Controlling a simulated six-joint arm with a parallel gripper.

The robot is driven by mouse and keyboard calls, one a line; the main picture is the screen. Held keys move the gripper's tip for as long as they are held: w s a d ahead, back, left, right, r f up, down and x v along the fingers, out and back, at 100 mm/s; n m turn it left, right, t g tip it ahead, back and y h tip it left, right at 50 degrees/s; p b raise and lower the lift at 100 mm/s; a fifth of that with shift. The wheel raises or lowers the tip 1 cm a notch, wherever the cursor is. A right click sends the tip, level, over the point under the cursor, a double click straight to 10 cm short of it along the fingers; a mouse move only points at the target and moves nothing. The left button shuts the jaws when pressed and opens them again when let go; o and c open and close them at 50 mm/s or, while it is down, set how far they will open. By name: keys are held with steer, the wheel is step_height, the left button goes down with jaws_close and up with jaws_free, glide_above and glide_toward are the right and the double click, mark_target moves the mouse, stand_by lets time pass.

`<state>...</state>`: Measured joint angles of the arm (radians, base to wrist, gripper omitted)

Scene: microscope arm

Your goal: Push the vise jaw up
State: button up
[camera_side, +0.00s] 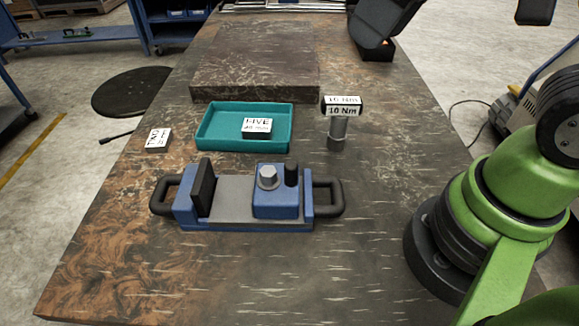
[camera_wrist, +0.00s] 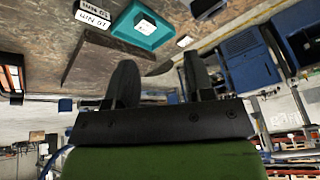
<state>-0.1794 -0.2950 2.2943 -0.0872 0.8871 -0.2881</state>
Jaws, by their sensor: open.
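The vise (camera_side: 230,223) lies on the table front centre in the side view. It has a blue body, a grey bed and a dark loop handle at each end. A dark upright jaw plate (camera_side: 204,186) stands at its left end, leaning slightly. A blue block (camera_side: 276,203) with a grey hex bolt and a black knob sits at the right, a gap of grey bed between them. In the wrist view, my gripper (camera_wrist: 160,65) shows two dark fingers spread apart with nothing between them, well away from the table.
Behind the vise stand a teal tray (camera_side: 200,136) holding a FIVE block (camera_side: 257,127), a TWO block (camera_side: 158,139) and an upright 10 Nm tool (camera_side: 338,132). A dark slab (camera_side: 255,60) lies farther back. The table front is clear.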

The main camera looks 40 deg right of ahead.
steer(key=w+a+f+n+g, duration=0.2)
steer(key=w+a+f+n, duration=0.1)
steer(key=f+n, duration=0.1)
steer(key=n+g+h, duration=0.2)
steer(key=n, duration=0.3)
glide_above(290, 164)
step_height(290, 164, down, 7)
steer(key=shift+s+d+r, duration=0.1)
steer(key=shift+d, duration=0.05)
steer(key=shift+f+n, duration=0.3)
step_height(290, 164, down, 10)
steer(key=shift+r, duration=0.1)
jaws_close()
